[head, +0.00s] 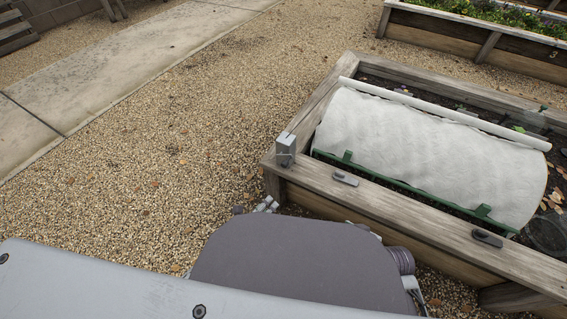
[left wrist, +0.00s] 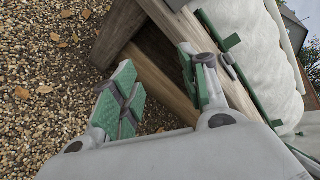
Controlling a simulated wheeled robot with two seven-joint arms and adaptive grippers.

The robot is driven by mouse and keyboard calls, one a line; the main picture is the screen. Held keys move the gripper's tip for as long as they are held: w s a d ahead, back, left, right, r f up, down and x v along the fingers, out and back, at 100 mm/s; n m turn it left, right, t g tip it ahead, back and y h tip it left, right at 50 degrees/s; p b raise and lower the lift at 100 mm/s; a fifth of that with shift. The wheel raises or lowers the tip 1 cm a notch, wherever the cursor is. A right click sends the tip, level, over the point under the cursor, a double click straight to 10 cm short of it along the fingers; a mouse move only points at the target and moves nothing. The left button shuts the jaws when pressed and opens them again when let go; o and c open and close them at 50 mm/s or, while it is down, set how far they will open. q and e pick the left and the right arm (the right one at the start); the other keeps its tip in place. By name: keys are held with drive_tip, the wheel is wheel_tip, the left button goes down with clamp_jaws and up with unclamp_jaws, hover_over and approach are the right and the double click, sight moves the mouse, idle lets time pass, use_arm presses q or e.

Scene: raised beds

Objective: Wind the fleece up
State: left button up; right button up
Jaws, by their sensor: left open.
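The white fleece (head: 425,150) is spread in a curve over the raised bed, with a long pale bar (head: 450,117) along its far upper side. A green rail (head: 400,187) runs along its near lower edge. The fleece also shows at the upper right of the left wrist view (left wrist: 262,50). My left gripper (head: 266,204) is low beside the bed's near left corner, partly hidden behind my own arm. In the left wrist view its green-padded fingers (left wrist: 158,66) are apart with nothing held between them. My right gripper is not in view.
The wooden bed frame (head: 400,218) has a metal bracket (head: 286,150) on its corner and two small grey fittings (head: 345,179) (head: 487,239) on its near board. Gravel (head: 150,190) lies open to the left. Another planted bed (head: 470,38) stands at the back right.

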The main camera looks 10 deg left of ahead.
use_arm(q)
wheel_tip(320, 180, up, 7)
drive_tip(key=w+n+t+h, duration=0.1)
drive_tip(key=n+t, duration=0.1)
drive_tip(key=n, duration=0.9)
drive_tip(key=a+n+t+h, duration=0.1)
drive_tip(key=n+t+h, duration=0.1)
drive_tip(key=n, duration=1)
drive_tip(key=shift+w+t, duration=0.4)
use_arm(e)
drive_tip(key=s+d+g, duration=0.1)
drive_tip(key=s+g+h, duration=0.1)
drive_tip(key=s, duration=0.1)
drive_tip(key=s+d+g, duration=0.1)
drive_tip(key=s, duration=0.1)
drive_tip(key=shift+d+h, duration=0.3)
use_arm(q)
drive_tip(key=shift+w+r, duration=0.1)
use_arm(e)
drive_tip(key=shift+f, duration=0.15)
